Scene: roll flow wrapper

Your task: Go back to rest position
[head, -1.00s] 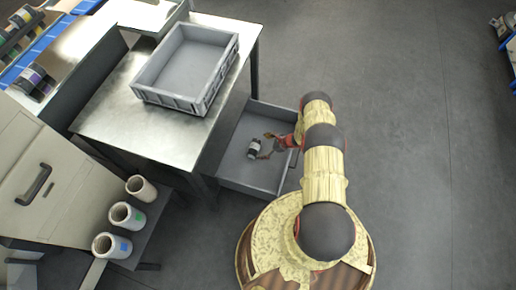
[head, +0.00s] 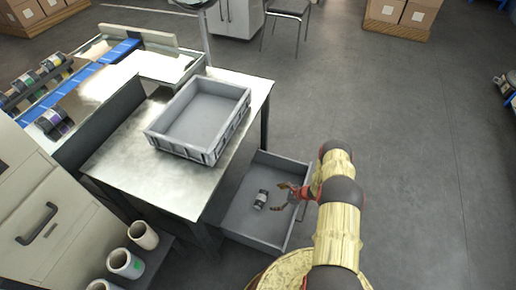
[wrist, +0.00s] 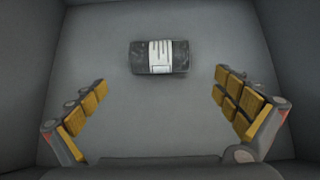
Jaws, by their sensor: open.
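My gripper (head: 281,198) is at the end of my arm, over the grey open drawer or bin (head: 237,222) beside the metal table. In the wrist view my gripper (wrist: 162,112) is open, with its yellow-padded fingers spread wide and nothing between them. A small black roll with a white label (head: 261,199) lies on the bin floor, just left of my gripper in the head view. In the wrist view the roll (wrist: 158,57) lies ahead of the fingers, apart from them.
An empty grey crate (head: 182,149) stands on the metal table (head: 131,180). Several white rolls (head: 125,264) stand at lower left near a beige cabinet (head: 45,215). Coloured rolls (head: 52,122) sit on a rack at left. The floor (head: 420,150) at right is clear.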

